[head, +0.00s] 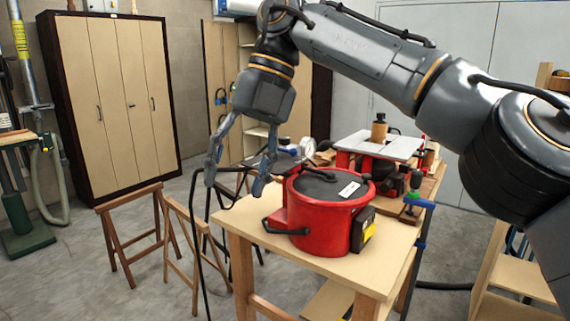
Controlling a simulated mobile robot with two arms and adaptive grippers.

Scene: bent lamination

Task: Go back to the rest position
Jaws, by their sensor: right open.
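My right arm reaches in from the right across the top of the head view. Its gripper (236,182) hangs pointing down, with its two fingers spread apart and nothing between them. It is in front of, or above, the left edge of a wooden table (252,229), just left of a red round pot-like vessel (318,232) with a dark lid. The right fingertip appears close to the vessel's left rim; I cannot tell whether they touch. My left gripper is not in view.
A red machine with a grey top (380,146) stands behind the vessel, with a bottle (379,128) on it. Wooden trestles (130,235) stand left of the table. A tall cabinet (110,100) is at the back left. The floor at the front left (70,285) is clear.

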